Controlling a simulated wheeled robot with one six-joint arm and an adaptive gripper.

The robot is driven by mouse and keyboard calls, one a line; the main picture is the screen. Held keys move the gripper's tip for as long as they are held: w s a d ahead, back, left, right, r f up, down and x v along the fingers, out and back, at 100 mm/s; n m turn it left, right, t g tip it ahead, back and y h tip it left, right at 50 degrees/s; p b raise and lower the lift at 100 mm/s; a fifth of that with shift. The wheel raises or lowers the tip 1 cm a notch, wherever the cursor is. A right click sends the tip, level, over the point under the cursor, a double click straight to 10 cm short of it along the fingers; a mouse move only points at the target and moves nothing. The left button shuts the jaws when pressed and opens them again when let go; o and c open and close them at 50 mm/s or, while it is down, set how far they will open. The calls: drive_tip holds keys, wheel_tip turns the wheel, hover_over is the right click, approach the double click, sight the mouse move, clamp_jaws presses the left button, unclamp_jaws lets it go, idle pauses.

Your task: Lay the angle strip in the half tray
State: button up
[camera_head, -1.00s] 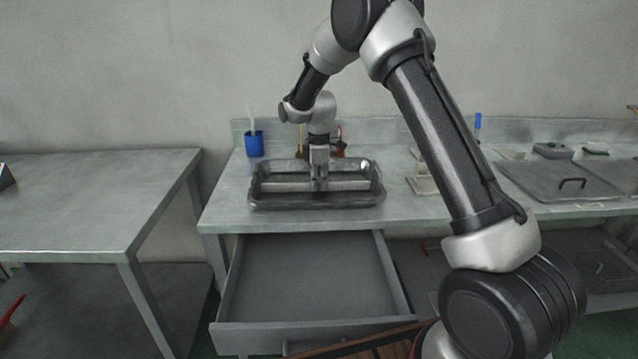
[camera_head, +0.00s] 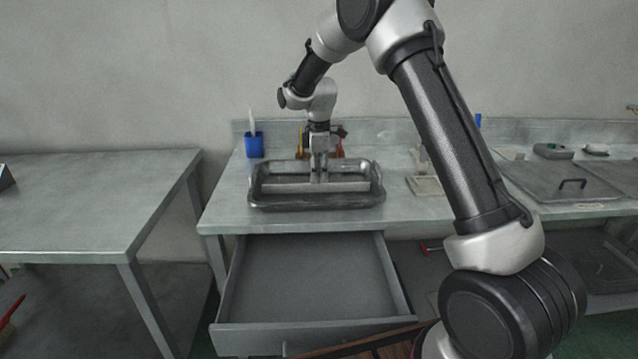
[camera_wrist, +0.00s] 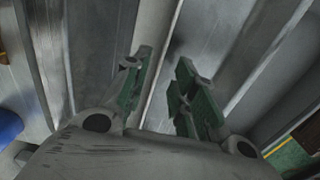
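The half tray (camera_head: 262,203) is a shallow grey metal tray on the middle bench. The angle strip (camera_head: 345,186) is a long grey metal piece lying lengthwise across the inside of the tray, left to right. My gripper (camera_head: 319,180) points down over the middle of the strip. In the wrist view, the two green-padded fingers of my gripper (camera_wrist: 160,92) stand apart, with the pale strip (camera_wrist: 163,75) running in the gap between them. Neither pad appears to press on it. The fingers hide the strip's middle in the head view.
A blue cup (camera_head: 254,146) stands at the back left of the bench. An open, empty drawer (camera_head: 315,275) juts out below the tray. A small pale block (camera_head: 425,186) lies to the right, and a lidded metal container (camera_head: 560,182) sits farther right.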

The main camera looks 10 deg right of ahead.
wheel_tip(320, 180, up, 8)
drive_tip(key=s+d+r+m+t, duration=0.1)
drive_tip(key=s+d+r+m, duration=0.35)
drive_tip(key=s+r, duration=0.35)
drive_tip(key=s+d+r+m+t, duration=0.1)
drive_tip(key=s+d+r+m, duration=0.2)
drive_tip(key=s+d+r, duration=0.5)
drive_tip(key=s+d+f+m+t, duration=0.1)
drive_tip(key=s+m, duration=0.3)
drive_tip(key=s, duration=0.8)
drive_tip(key=s+d+f+m+t, duration=0.1)
drive_tip(key=s+f+m, duration=0.2)
drive_tip(key=s, duration=1)
drive_tip(key=shift+d+f+m, duration=0.2)
drive_tip(key=shift+f+m, duration=0.15)
drive_tip(key=shift+m, duration=0.3)
